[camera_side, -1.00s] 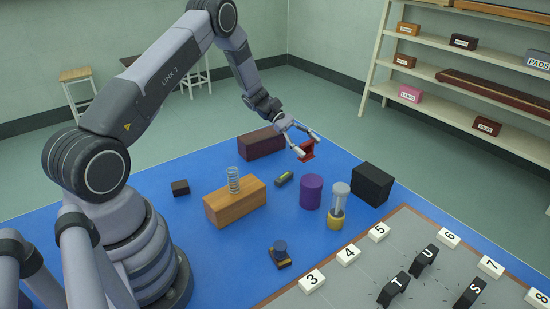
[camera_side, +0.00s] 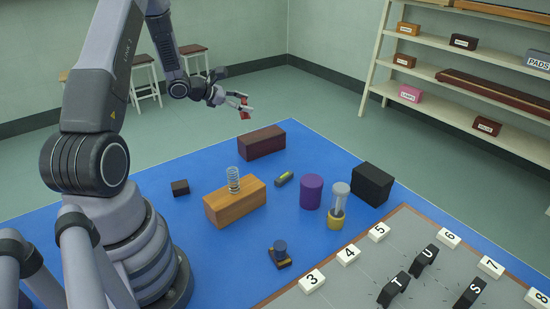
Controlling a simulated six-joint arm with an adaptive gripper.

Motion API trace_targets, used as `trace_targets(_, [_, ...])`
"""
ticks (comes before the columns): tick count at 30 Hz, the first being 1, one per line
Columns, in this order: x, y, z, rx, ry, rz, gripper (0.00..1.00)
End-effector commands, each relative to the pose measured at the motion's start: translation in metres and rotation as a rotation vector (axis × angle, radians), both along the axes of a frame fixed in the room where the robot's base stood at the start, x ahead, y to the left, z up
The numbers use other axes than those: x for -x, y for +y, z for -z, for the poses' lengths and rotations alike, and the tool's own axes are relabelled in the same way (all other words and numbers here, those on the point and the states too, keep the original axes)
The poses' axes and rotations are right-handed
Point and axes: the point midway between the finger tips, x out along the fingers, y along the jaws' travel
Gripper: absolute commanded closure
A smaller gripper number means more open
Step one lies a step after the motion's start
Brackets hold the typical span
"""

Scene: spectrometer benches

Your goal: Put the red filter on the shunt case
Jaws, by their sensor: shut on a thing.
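My gripper (camera_side: 241,103) is shut on the red filter (camera_side: 245,114) and holds it in the air, above and beyond the back edge of the blue mat. The filter is small and partly hidden by the fingers. Three large boxes stand on the mat: a dark maroon one (camera_side: 262,142) at the back, an orange-brown wooden one (camera_side: 232,206) in the middle and a black one (camera_side: 371,185) at the right. None has a readable label, so I cannot tell which is the shunt case. The maroon box is closest below the filter, with a clear gap between them.
A clear coil (camera_side: 233,180) stands on the wooden box. A purple cylinder (camera_side: 312,191), a yellow-based glass tube (camera_side: 338,207), a small level (camera_side: 284,179), a small dark block (camera_side: 180,188) and a blue-knobbed piece (camera_side: 280,252) stand on the blue mat (camera_side: 235,256).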

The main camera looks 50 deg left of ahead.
Motion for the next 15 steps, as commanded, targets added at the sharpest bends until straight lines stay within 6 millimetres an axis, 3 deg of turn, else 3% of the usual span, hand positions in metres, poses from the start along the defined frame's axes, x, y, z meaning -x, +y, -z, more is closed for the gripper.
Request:
trace_targets(6, [-0.051, 0.028, 0.027, -0.002, -0.001, 0.005, 0.78])
trace_targets(9, [-0.065, 0.037, 0.05, 0.003, 0.002, 0.004, 0.78])
trace_targets(15, [-0.084, 0.048, 0.075, 0.001, -0.001, 0.004, 0.78])
